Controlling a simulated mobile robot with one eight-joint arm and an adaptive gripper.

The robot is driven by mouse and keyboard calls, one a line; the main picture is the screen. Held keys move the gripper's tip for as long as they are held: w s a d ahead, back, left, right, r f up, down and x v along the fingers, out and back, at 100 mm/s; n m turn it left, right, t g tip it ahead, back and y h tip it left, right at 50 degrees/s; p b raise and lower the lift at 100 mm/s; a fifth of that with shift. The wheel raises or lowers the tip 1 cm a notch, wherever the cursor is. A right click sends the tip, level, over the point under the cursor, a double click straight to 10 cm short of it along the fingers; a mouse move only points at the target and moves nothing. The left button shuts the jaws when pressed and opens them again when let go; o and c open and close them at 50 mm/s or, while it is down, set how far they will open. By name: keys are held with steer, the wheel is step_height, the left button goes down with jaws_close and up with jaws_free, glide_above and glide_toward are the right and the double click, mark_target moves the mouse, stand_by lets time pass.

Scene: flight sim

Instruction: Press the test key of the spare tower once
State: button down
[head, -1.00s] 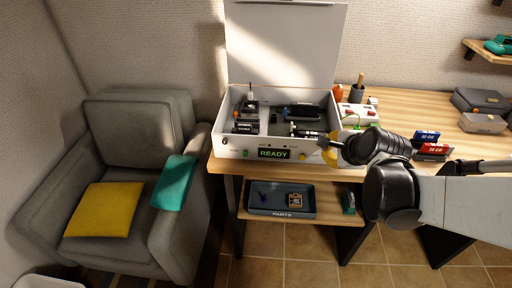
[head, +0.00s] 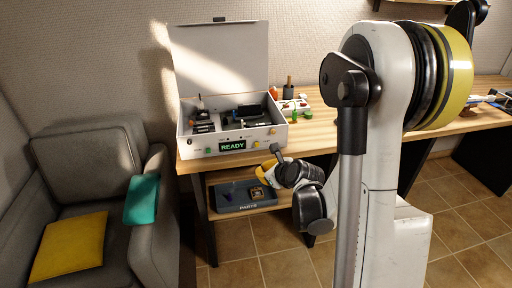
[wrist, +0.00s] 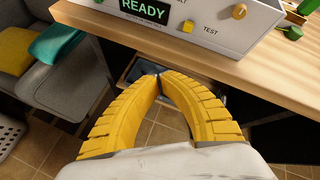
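The white case (head: 187,147) with its lid standing open sits on the wooden desk; its front display reads READY (head: 232,146), also in the wrist view (wrist: 144,9). The key is small in the head view (head: 256,144). My gripper (wrist: 160,76) has its yellow fingers shut with tips together, empty, apart from the key. It is in front of the desk edge, below the panel; in the head view my arm partly hides it.
A shelf under the desk holds a dark PARTS tray (head: 228,209). A grey armchair (head: 90,165) with yellow (head: 70,246) and teal (head: 142,199) cushions stands left. Right of the case is a small white unit (head: 296,105) with a green part (head: 308,115) nearby.

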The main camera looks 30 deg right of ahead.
mark_target(257, 144)
steer(key=w, duration=0.2)
steer(key=w+d, duration=0.1)
steer(key=w, duration=0.1)
steer(key=w+p, duration=0.1)
steer(key=w, duration=0.1)
steer(key=shift+w+d, duration=0.25)
steer(key=shift+d, duration=0.1)
steer(key=shift+w+d, duration=0.3)
steer(key=shift+w, duration=0.65)
steer(key=shift+w, duration=0.15)
stand_by(0.4)
steer(key=shift+w+d, duration=0.1)
steer(key=shift+w, duration=0.15)
steer(key=shift+w+d, duration=0.15)
steer(key=shift+w, duration=0.3)
stand_by(0.7)
steer(key=shift+s, duration=0.1)
steer(key=shift+s+a+b, duration=0.25)
steer(key=shift+s+b, duration=0.1)
steer(key=shift+s, duration=0.4)
